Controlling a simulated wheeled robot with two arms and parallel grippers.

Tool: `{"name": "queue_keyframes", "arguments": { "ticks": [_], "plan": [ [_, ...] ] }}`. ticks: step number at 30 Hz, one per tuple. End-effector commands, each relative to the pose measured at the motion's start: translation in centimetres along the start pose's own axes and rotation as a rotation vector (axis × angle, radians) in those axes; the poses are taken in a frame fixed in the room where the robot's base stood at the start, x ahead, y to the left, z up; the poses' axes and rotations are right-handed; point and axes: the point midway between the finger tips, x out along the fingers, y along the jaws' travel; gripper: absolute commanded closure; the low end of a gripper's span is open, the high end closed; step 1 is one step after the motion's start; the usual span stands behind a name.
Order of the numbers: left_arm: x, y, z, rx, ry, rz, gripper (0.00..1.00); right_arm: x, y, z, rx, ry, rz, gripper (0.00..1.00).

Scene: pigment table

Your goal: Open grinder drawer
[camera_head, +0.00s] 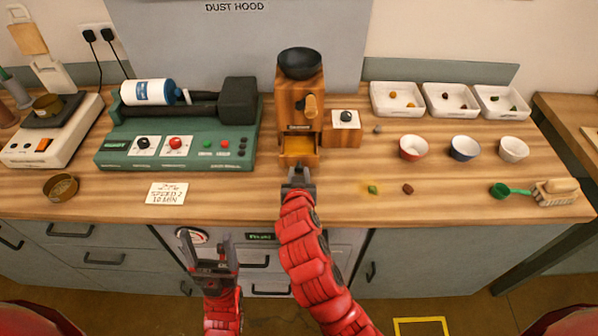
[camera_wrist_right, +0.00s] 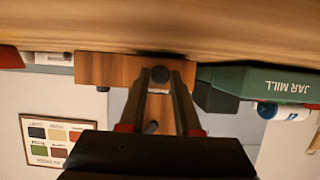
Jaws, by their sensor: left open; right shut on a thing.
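The wooden grinder (camera_head: 290,104) stands upright at the middle of the table with a dark bowl on top; it also shows upside down in the right wrist view (camera_wrist_right: 95,68). Its drawer (camera_head: 299,148) is low on the front, and its orange-yellow inside shows from above, so it appears to stand out somewhat. My right gripper (camera_head: 297,178) is at the drawer's front, shut on what appears to be its small dark knob (camera_wrist_right: 160,75). The fingers hide part of the drawer front. My left gripper (camera_head: 210,252) is open and empty, in front of the cabinets.
A green jar mill (camera_head: 178,140) stands left of the grinder, with a note card (camera_head: 168,193) before it. Three white trays (camera_head: 398,112) and three small bowls (camera_head: 413,148) are at right. Two small lumps (camera_head: 407,189) lie right of my right gripper.

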Motion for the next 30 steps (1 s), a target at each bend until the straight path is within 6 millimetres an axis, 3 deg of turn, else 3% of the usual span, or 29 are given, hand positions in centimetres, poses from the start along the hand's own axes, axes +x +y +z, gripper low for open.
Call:
{"name": "queue_keyframes", "arguments": {
  "ticks": [5, 6, 10, 22, 26, 30],
  "plan": [
    [0.1, 0.0, 0.0, 0.0, 0.0, 0.0, 0.25, 0.0, 0.0, -0.1, 0.0, 0.001, 0.0, 1.0],
    [0.1, 0.0, 0.0, 0.0, 0.0, 0.0, 0.25, 0.0, 0.0, -0.1, 0.0, 0.0, 0.0, 0.61],
    [0.1, 0.0, 0.0, 0.0, 0.0, 0.0, 0.25, 0.0, 0.0, -0.1, 0.0, 0.001, 0.0, 0.39],
    [-0.2, 0.0, 0.0, 0.0, 0.0, 0.0, 0.25, -0.6, -0.1, -0.2, 0.0, 0.005, -0.001, 0.39],
    [-0.7, 0.0, 0.1, 0.0, 0.0, 0.0, 0.25, -2.2, -0.1, 0.0, 0.0, 0.006, -0.003, 0.39],
    [-1.6, 0.1, 0.3, 0.0, 0.0, 0.0, 0.25, -5.0, -0.1, 0.1, -0.002, 0.007, -0.004, 0.39]
  ]
}}
